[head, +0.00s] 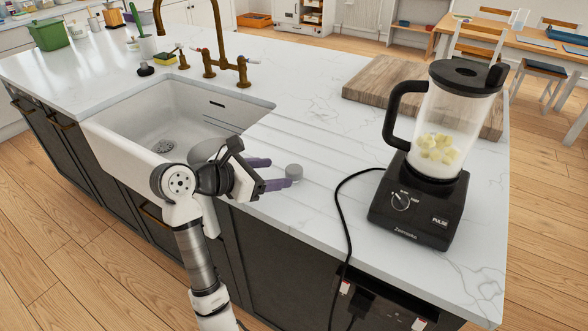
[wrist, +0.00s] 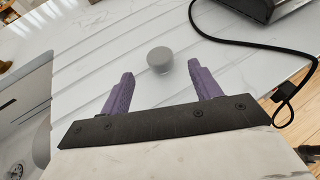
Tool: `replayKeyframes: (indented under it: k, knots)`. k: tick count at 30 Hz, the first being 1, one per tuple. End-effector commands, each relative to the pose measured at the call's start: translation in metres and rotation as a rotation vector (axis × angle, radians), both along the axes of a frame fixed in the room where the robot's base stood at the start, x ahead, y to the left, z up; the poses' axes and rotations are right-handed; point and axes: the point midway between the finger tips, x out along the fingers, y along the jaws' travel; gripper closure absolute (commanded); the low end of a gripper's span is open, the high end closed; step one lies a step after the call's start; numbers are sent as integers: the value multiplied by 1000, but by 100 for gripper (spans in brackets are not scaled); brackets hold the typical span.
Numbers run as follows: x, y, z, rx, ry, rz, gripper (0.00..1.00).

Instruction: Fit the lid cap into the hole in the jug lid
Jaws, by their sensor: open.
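The lid cap (head: 294,171) is a small grey round piece lying on the grooved part of the white counter. It also shows in the wrist view (wrist: 160,60), just beyond and between the fingertips. My gripper (head: 279,174) is open and empty, with its purple fingers pointing at the cap; in the wrist view the fingers (wrist: 160,75) stand wide apart. The jug lid (head: 466,75) is black and sits on top of the clear blender jug (head: 455,120), which holds pale yellow chunks. A dark opening shows in the lid's top. The jug stands on its black base.
A white sink (head: 130,125) with a brass faucet (head: 240,70) lies left of the cap. A black cord (head: 340,210) runs from the blender base (head: 418,208) over the counter's front edge. A wooden board (head: 385,80) lies behind the blender. The counter between cap and cord is clear.

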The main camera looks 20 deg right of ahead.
Motion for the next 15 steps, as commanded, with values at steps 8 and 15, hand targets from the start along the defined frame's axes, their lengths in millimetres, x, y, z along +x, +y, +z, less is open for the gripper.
replayKeyframes:
  k: [8,15]
  knots:
    - [5,-22,-7,-2,1,-1,37]
    - [14,-54,-19,-3,2,-2,37]
